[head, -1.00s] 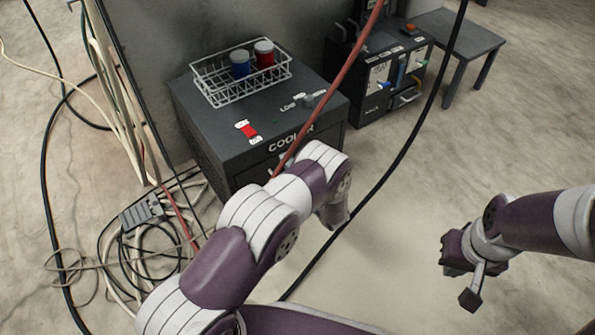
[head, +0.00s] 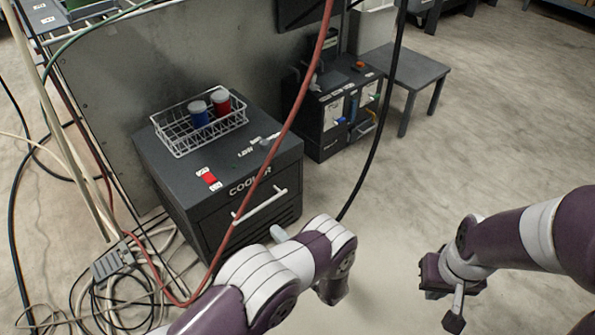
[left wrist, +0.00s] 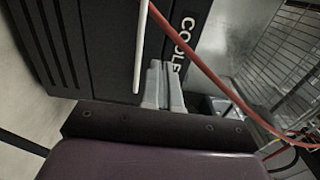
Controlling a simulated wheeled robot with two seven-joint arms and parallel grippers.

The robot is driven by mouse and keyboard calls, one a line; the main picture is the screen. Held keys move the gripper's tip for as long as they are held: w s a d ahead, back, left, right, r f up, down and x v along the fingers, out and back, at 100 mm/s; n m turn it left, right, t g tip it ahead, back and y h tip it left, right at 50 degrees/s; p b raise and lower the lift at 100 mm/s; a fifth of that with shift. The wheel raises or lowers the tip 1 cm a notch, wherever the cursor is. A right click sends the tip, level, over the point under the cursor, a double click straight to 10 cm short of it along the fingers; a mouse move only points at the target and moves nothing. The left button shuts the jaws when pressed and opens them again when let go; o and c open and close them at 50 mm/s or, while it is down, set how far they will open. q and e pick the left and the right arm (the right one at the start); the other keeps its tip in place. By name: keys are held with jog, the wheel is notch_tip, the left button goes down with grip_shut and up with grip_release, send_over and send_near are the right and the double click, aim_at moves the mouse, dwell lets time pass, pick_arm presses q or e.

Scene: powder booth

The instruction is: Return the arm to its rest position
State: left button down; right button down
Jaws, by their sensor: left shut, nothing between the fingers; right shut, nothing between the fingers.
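My left gripper (head: 280,234) is mostly hidden behind my purple and white left arm in the head view, with a grey tip showing in front of the cooler (head: 185,187). In the left wrist view its two grey fingers (left wrist: 163,86) lie together, shut and empty, pointing toward the cooler front (left wrist: 105,40). Whether they touch it cannot be told. My right gripper (head: 453,312) is shut and empty over bare floor at the right.
The cooler's white handle (head: 262,204) is close to my left arm. A wire basket (head: 176,144) with a blue and a red jar stands on top. A red hose (head: 284,130) and a black cable (head: 386,125) hang across the scene. Cables clutter the lower left. Floor at right is clear.

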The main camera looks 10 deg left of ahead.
pick_arm(q)
jog(key=s+d+f+n+g+h+p, duration=0.1)
jog(key=s+d+f+n+g+h, duration=0.2)
jog(key=d+f+h, duration=0.65)
jog(key=s+a+r+n+g+h+p, duration=0.1)
jog(key=s+a+r+g+h+p, duration=0.15)
jog(key=s+r, duration=0.55)
jog(key=s+a+r+n+g+h+p, duration=0.1)
jog(key=s+a+r+g, duration=0.25)
jog(key=r, duration=0.95)
jog(key=s+a+r+n+g+h+p, duration=0.1)
jog(key=s+a+r+g, duration=0.2)
jog(key=s+r, duration=0.5)
jog(key=w+a+r+t+p, duration=0.1)
jog(key=w+r+p, duration=0.1)
jog(key=r+p, duration=1.7)
jog(key=w+a+r+n+t+p, duration=0.1)
jog(key=a+r+p, duration=0.1)
jog(key=r+p, duration=1.8)
notch_tip(320, 180, up, 7)
jog(key=shift+w+f, duration=0.15)
jog(key=shift+w, duration=0.2)
